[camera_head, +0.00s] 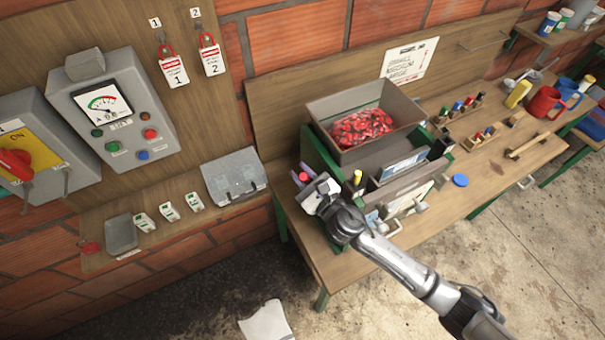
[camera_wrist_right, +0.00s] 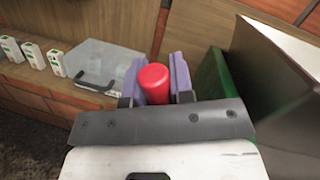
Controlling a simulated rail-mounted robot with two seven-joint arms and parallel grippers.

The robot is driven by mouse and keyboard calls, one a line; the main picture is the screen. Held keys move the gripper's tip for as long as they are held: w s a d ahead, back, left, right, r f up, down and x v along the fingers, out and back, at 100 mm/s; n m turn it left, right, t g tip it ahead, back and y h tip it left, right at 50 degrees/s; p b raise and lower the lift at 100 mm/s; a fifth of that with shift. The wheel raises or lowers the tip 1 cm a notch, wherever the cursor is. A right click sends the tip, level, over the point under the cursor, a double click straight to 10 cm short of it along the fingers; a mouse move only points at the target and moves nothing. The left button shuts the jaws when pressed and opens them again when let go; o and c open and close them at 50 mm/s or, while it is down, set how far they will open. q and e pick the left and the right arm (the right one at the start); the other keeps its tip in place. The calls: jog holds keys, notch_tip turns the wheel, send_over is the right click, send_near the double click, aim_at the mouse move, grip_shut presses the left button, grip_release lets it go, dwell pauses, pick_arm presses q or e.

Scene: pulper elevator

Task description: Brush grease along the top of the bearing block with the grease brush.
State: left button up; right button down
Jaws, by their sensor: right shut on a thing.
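My right gripper (camera_head: 303,177) is at the left end of the bench, beside the green frame under the grey bin. Its purple fingers are shut on a red, round-ended cylinder (camera_wrist_right: 153,84), which stands up between them in the right wrist view; its red end also shows in the head view (camera_head: 304,176). Its lower part is hidden, so I cannot tell whether it is the grease brush. I cannot make out a bearing block for certain. My left gripper is not in view.

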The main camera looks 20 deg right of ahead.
jog(key=shift+w+r, duration=0.1)
jog(key=shift+r, duration=0.05)
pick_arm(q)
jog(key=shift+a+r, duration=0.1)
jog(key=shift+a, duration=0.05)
pick_arm(e)
jog(key=shift+x, duration=0.9)
jog(key=shift+w+d, duration=0.15)
jog(key=shift+w, duration=0.05)
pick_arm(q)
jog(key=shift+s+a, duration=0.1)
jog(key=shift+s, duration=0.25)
pick_arm(e)
jog(key=shift+w, duration=0.7)
